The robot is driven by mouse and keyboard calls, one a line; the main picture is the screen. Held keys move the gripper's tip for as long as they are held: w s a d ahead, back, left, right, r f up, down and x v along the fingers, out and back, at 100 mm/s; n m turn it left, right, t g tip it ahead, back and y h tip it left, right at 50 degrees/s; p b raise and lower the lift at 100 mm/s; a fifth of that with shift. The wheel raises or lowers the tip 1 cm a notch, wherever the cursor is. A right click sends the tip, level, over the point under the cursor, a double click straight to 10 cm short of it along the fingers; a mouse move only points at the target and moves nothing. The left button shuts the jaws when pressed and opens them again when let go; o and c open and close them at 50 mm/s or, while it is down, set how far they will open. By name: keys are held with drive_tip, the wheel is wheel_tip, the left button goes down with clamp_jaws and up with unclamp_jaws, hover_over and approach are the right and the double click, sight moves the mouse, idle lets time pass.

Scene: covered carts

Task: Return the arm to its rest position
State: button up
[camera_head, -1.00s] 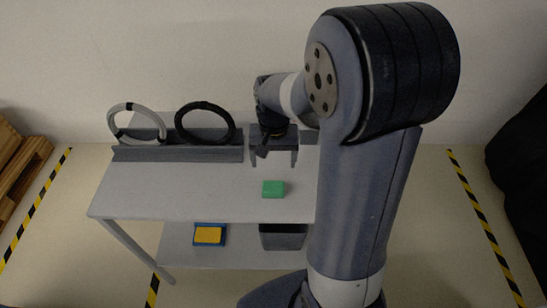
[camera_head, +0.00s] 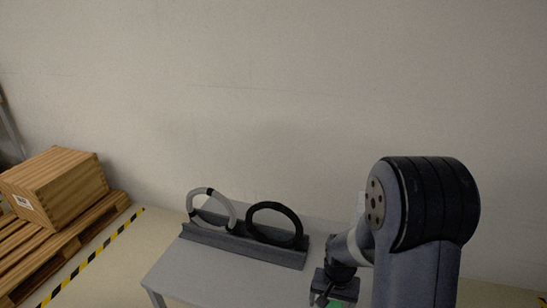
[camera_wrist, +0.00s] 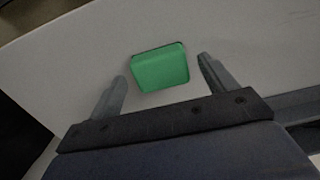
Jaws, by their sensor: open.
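My gripper (camera_wrist: 163,85) is open in the wrist view, its two fingers spread apart. A green block (camera_wrist: 160,66) lies on the grey cart top (camera_wrist: 85,55) beyond and between the fingertips, and nothing shows held. In the head view my gripper (camera_head: 333,292) is over the right part of the cart top (camera_head: 225,270), with its fingers hard to make out. Only a sliver of green shows below it at the bottom edge. My arm covers the right of the cart.
A grey rack (camera_head: 250,246) at the back of the cart holds a white ring (camera_head: 191,206) and a black ring (camera_head: 274,205). A wooden crate (camera_head: 60,185) on a pallet (camera_head: 75,238) stands at left, beside striped floor tape (camera_head: 90,257). A wall closes the back.

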drive_tip(key=shift+w+f, duration=0.1)
drive_tip(key=shift+f, duration=0.2)
drive_tip(key=shift+r, duration=0.6)
